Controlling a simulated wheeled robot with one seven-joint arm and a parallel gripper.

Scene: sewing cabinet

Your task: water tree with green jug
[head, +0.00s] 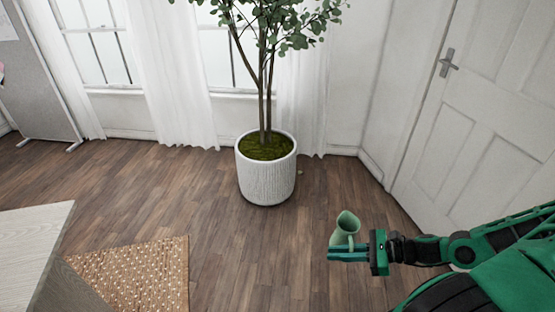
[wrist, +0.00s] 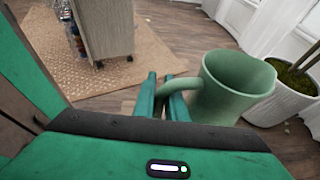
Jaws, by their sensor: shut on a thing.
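The tree (head: 266,75) stands in a white ribbed pot (head: 267,180) with green moss on its soil, in front of the window in the head view. The pot also shows at the right of the wrist view (wrist: 284,90). The green jug (head: 346,228) is at the lower right of the head view, in front of and to the right of the pot, apart from it. My gripper (head: 348,254) is shut on the jug's handle, as the wrist view shows (wrist: 168,92).
A pale cabinet (head: 32,240) stands at the lower left over a woven rug (head: 140,275). A white door (head: 485,110) is at the right. White curtains (head: 165,70) hang behind the pot. The wooden floor between jug and pot is clear.

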